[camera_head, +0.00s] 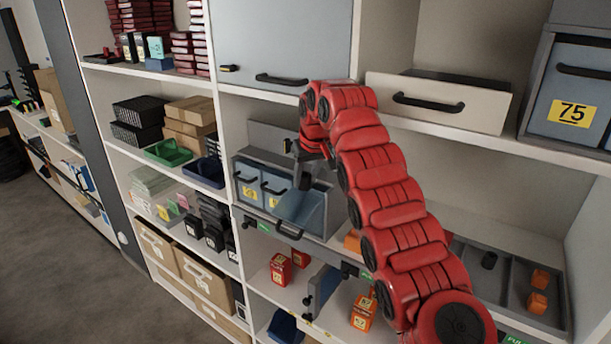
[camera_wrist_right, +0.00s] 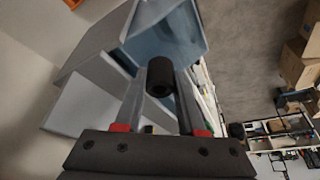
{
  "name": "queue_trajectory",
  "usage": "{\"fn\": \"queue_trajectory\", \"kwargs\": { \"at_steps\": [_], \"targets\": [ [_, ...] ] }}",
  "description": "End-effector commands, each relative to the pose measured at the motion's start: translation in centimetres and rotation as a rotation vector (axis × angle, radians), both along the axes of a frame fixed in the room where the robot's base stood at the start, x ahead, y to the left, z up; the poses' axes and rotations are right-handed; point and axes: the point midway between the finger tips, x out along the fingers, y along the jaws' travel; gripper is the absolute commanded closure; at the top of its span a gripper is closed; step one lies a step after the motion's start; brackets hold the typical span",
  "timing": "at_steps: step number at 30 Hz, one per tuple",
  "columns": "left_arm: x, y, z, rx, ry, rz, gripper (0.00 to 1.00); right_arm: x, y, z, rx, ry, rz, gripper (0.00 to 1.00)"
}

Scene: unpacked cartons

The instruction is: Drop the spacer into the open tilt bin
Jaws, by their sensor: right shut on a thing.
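The spacer, a short black cylinder (camera_wrist_right: 160,74), is held between the fingertips of my right gripper (camera_wrist_right: 160,92) in the wrist view. The open tilt bin (camera_head: 311,213) is blue-grey and tipped forward on the middle shelf, with a dark handle on its front. In the head view my right gripper (camera_head: 305,172) points down above this bin. The bin's blue inside also shows in the wrist view (camera_wrist_right: 187,42), just beyond the spacer. The spacer appears over the bin's mouth, apart from its walls. My left gripper is out of view.
Closed bins (camera_head: 249,184) with yellow labels stand left of the open one. An open drawer (camera_head: 440,102) juts out above. Red boxes (camera_head: 281,269) sit on the shelf below.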

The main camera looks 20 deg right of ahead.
Motion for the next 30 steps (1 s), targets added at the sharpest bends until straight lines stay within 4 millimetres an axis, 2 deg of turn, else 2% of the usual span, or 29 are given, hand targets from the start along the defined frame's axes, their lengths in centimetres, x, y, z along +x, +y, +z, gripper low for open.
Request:
{"fn": "queue_trajectory", "kwargs": {
  "at_steps": [1,9,10,15,25,30],
  "targets": [
    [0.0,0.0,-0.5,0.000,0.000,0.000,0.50,0.0,0.0,-0.5,0.000,-0.001,0.000,1.00],
    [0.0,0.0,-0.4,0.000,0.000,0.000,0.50,0.0,0.0,-0.4,0.000,-0.001,0.000,1.00],
    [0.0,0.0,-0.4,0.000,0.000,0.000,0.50,0.0,0.0,-0.4,0.000,-0.001,0.000,0.58],
    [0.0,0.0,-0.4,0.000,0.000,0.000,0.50,0.0,0.0,-0.4,-0.001,-0.001,0.000,0.27],
    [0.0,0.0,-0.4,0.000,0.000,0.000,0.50,0.0,0.0,-0.3,0.000,-0.002,0.000,0.26],
    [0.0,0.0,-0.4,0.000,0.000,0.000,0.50,-0.5,0.0,1.5,-0.001,-0.009,0.001,0.26]
  ]
}}
